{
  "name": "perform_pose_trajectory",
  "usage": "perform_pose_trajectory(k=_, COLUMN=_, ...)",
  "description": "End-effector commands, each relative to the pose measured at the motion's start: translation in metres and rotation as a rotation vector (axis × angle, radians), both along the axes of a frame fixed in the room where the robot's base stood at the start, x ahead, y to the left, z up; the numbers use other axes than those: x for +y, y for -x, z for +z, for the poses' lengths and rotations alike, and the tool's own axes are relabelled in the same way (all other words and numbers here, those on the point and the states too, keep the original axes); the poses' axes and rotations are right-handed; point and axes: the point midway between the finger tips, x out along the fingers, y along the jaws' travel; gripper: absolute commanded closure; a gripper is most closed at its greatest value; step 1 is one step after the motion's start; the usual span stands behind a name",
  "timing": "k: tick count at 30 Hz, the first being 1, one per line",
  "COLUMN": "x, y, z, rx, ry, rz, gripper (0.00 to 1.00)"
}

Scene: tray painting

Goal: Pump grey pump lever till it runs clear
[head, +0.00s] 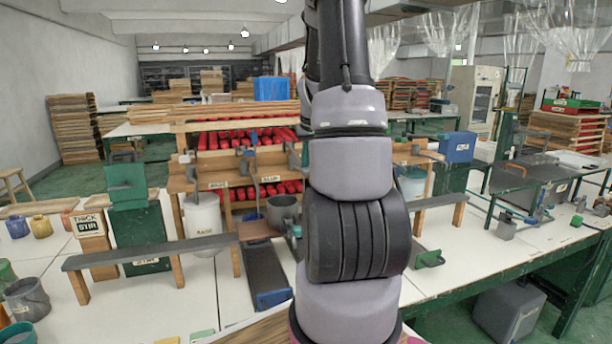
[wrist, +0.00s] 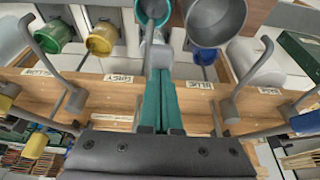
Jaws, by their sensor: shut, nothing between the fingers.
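In the wrist view my gripper (wrist: 162,75) is shut, its two teal fingers side by side with nothing held. It is over the wooden pump rail (wrist: 105,95), between the label that seems to read GREY (wrist: 119,78) and the one that reads BLUE (wrist: 200,85). A grey rod-like piece (wrist: 148,45) shows beyond the fingertips; whether it belongs to the grey pump lever, or touches the fingers, I cannot tell. Bent grey levers stand to the left (wrist: 62,85) and right (wrist: 243,85). In the head view my arm hides the gripper and the middle of the rail.
In the wrist view a teal cup (wrist: 153,12), a large grey pot (wrist: 215,18) and a yellow cup (wrist: 101,40) are near the fingers.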

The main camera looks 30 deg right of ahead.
Motion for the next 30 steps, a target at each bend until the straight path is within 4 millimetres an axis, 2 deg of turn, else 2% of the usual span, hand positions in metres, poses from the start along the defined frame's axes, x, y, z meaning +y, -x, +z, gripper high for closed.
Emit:
perform_pose_trajectory(k=24, x=0.000, y=-0.001, z=0.094, rx=-0.003, ry=0.002, rz=0.001, gripper=1.00)
perform_pose_trajectory(k=30, x=0.000, y=0.000, z=0.105, rx=-0.002, ry=0.002, rz=0.001, gripper=1.00)
